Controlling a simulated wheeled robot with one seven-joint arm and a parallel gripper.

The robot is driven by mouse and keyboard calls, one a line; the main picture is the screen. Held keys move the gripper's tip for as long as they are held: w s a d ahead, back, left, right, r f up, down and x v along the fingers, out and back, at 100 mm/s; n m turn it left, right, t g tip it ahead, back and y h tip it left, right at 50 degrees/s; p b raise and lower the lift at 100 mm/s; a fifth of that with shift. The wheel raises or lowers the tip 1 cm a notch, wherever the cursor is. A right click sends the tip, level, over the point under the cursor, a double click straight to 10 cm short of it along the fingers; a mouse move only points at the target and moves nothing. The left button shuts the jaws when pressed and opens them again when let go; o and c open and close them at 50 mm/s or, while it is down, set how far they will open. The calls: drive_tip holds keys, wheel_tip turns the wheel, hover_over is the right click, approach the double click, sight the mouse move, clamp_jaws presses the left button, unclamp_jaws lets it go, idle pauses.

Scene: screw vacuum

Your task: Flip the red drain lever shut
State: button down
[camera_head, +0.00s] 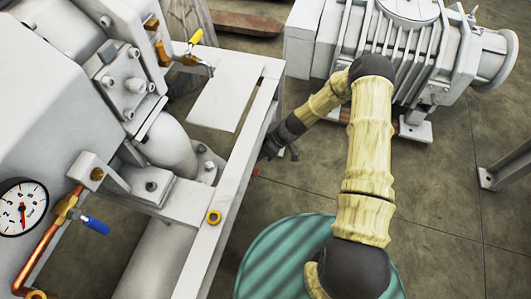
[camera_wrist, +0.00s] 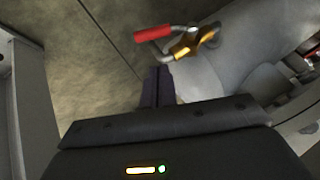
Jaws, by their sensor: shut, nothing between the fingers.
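The red drain lever (camera_wrist: 153,33) is at the upper middle of the wrist view. Its red grip points left, and a bent metal stem joins it to a brass valve (camera_wrist: 190,43) on a grey rounded body. In the head view only a tiny red bit (camera_head: 256,171) shows beside the white frame, probably the lever's end; the rest is hidden. My gripper (camera_wrist: 159,70) is shut and empty. Its fingertips appear just below the lever's stem in the wrist picture; I cannot tell whether they touch it. In the head view my gripper (camera_head: 271,153) is beside the frame's right edge.
The white frame beam (camera_head: 222,205) runs close left of my gripper. A teal ribbed drum (camera_head: 275,250) stands below my arm. A finned grey machine (camera_head: 385,45) is behind. Yellow-handled (camera_head: 195,37) and blue-handled (camera_head: 95,225) valves sit on the left machine.

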sight(254, 175)
drive_tip(key=shift+s+d+f+b, duration=0.1)
drive_tip(key=shift+s+f+b, duration=0.35)
drive_tip(key=shift+f, duration=0.35)
drive_tip(key=shift+s+f+b, duration=0.3)
drive_tip(key=shift+s+f, duration=0.1)
drive_tip(key=shift+f, duration=0.35)
drive_tip(key=shift+w+f, duration=0.15)
drive_tip(key=shift+w, duration=0.05)
drive_tip(key=shift+s+d+f+g, duration=0.1)
drive_tip(key=shift+g, duration=0.2)
